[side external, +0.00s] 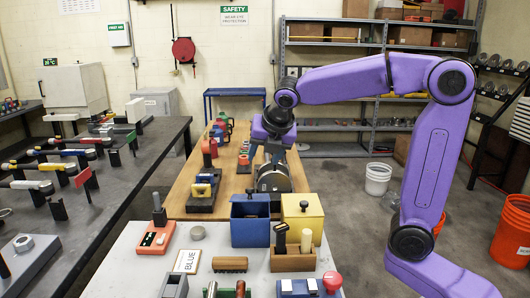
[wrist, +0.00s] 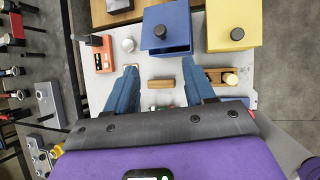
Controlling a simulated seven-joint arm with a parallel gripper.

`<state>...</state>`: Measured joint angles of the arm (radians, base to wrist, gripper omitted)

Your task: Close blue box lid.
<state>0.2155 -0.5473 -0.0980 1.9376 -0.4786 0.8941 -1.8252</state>
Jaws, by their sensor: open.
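The blue box (side external: 250,228) stands on the light front table in the side view, left of a yellow box. Its blue lid (wrist: 166,22) with a round black knob (wrist: 160,31) shows at the top of the wrist view. A dark strip shows between the lid's near edge and the box front, so the lid looks not fully seated; how far it is raised I cannot tell. My gripper (wrist: 160,82) is open and empty, its two blue fingers spread. In the wrist view the fingertips are below the box in the picture, apart from it.
The yellow box (wrist: 234,24) is close to the right of the blue one. A dark bench (side external: 120,180) is at left.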

